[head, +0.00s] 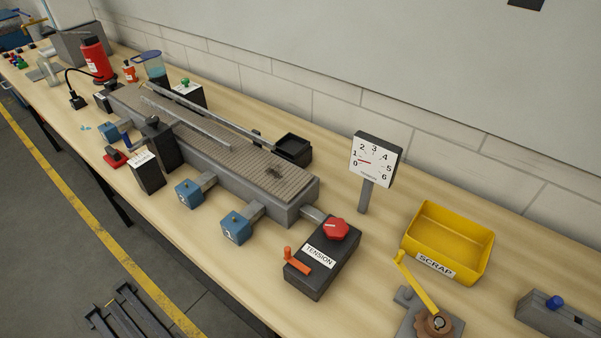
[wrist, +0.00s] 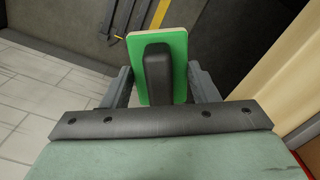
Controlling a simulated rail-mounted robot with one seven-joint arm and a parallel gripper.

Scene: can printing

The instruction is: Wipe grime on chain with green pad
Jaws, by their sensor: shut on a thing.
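In the wrist view my gripper (wrist: 160,85) is shut on the dark handle of a green pad (wrist: 176,45). The pad is a flat green rectangle with a pale edge, held between the two fingers. The chain (head: 225,143) is a grey-brown ribbed belt along the top of the long conveyor in the head view. A dark grime patch (head: 274,172) lies on it near its right end. My gripper and the pad do not show in the head view, so their distance from the chain cannot be told.
The tension box (head: 321,262) with a red knob stands right of the conveyor. A dial gauge (head: 375,160) and black tray (head: 293,149) stand behind it. A yellow scrap bin (head: 447,243) is at the right. Blue blocks (head: 236,228) line the front. Guide rails cross the chain's left part.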

